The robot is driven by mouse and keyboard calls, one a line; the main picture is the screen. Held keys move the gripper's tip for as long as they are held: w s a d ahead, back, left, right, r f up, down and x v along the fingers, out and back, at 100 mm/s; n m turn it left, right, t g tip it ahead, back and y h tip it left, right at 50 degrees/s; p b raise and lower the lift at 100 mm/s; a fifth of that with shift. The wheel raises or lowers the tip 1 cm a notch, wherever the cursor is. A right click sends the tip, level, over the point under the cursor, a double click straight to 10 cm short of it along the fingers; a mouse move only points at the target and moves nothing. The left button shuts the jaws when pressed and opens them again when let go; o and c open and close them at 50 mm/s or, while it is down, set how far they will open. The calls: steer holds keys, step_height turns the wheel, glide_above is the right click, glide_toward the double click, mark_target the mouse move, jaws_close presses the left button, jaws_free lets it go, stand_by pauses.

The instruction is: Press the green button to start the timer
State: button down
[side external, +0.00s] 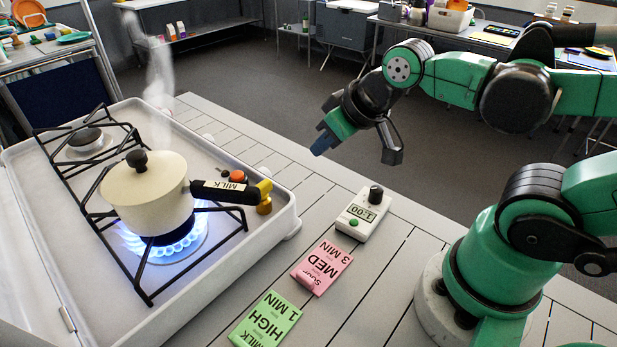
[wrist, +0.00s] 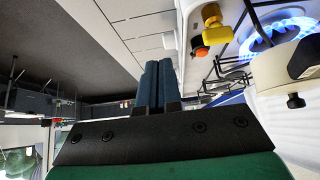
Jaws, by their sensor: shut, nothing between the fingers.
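The timer (side external: 363,213) is a small white box on the slatted table, right of the stove. Its display reads 1:00 and it has a black knob on top. The green button (side external: 354,222) is on its near face. My gripper (side external: 318,147) is in the air beyond and above the timer, apart from it. In the wrist view, its two blue fingers (wrist: 157,85) are together with nothing between them. I cannot make out the timer in the wrist view.
A cream pot (side external: 150,195) labelled MILK steams over a lit blue flame (side external: 172,248) on the camp stove (side external: 255,180). A pink card (side external: 322,267) and a green card (side external: 265,320) lie in front of the timer.

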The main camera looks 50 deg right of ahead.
stand_by(0.3)
steer(key=m+g+y, duration=0.5)
steer(key=m+y, duration=0.2)
steer(key=m, duration=0.6)
glide_above(356, 219)
steer(key=shift+f, duration=0.35)
steer(key=shift+f, duration=0.1)
steer(key=shift+f, duration=4.3)
steer(key=shift+r, duration=2.55)
